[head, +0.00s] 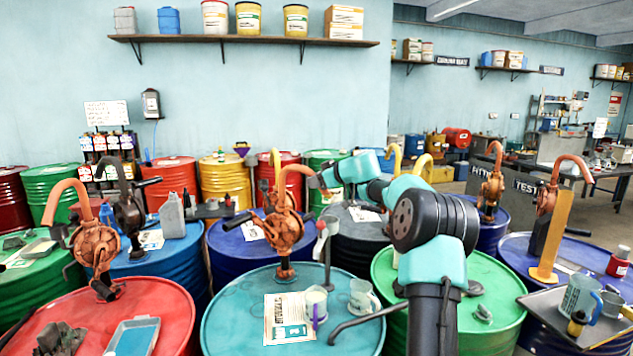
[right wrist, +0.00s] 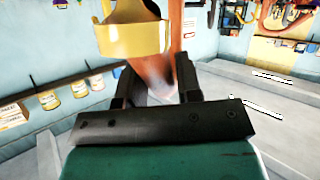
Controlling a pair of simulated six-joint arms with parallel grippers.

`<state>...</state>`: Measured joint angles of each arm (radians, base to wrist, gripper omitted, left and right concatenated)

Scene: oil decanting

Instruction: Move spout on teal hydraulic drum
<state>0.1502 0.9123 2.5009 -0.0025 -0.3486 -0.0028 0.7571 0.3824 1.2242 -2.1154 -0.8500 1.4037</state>
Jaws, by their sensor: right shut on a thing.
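The teal drum (head: 225,318) stands at the front centre of the head view. An orange-brown rotary pump (head: 284,229) rises from its lid, and its curved orange spout (head: 285,170) arches to the right at the top. My right gripper (head: 316,181) is at the spout's upper right end. In the right wrist view my right gripper (right wrist: 153,84) is shut on the orange spout, which shows between its fingers (right wrist: 155,66). The spout's outlet is partly hidden by the gripper. My left gripper is not in view.
A red drum (head: 170,300) stands left and a green drum (head: 500,300) right. Other pumps stand close by on neighbouring drums.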

